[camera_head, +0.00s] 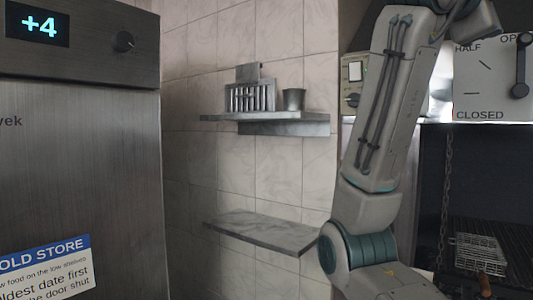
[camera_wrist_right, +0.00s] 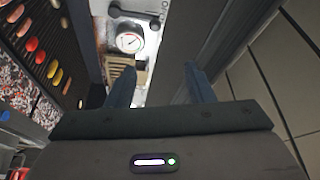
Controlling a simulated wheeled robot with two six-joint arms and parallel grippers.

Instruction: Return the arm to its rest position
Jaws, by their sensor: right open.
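My right arm (camera_head: 385,110) rises across the right half of the head view, bent at a joint with a teal band. Its gripper is not clearly seen there. In the right wrist view my right gripper (camera_wrist_right: 158,72) has its two dark fingers spread apart with nothing held between them. Beyond the fingers are a white panel with a round gauge (camera_wrist_right: 130,41) and a small wooden slatted object (camera_wrist_right: 117,70). My left gripper is in neither view.
A steel cold store (camera_head: 80,170) stands at the left. Two wall shelves (camera_head: 265,124) (camera_head: 262,231) are in the middle; the upper holds a rack and a cup. At right a dark grill opening holds a wire basket (camera_head: 480,252). Sausage-like pieces (camera_wrist_right: 32,44) lie on bars.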

